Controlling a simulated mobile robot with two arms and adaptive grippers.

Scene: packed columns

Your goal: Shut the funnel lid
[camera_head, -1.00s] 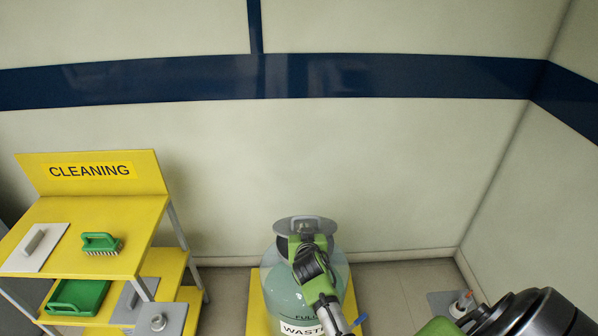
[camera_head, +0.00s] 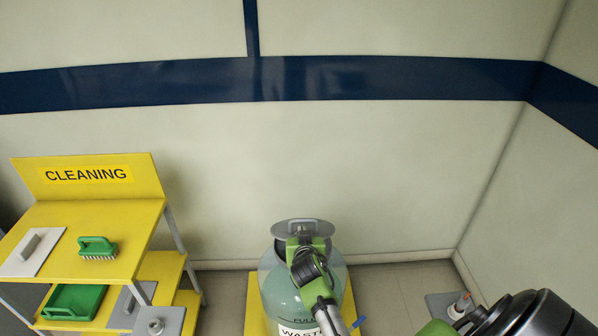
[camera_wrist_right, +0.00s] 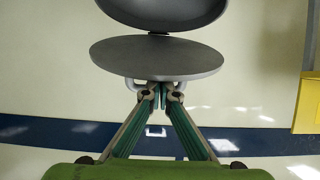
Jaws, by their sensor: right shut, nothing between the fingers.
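The funnel lid (camera_head: 285,228), a grey disc with a loop handle, shows at the top of the pale green waste container (camera_head: 280,288) in the head view. In the right wrist view the lid (camera_wrist_right: 157,57) stands apart from the dark grey funnel (camera_wrist_right: 165,12), joined at a small hinge, so it is open at an angle. My right gripper (camera_wrist_right: 160,95) is shut and empty, its fingertips close to the lid's handle; I cannot tell whether they touch. My left gripper is not in view.
The container stands on a yellow base (camera_head: 253,305) near the back wall. A yellow cleaning cart (camera_head: 125,235) with a green brush (camera_head: 98,247) and green tray (camera_head: 72,302) is at left. Floor shows between.

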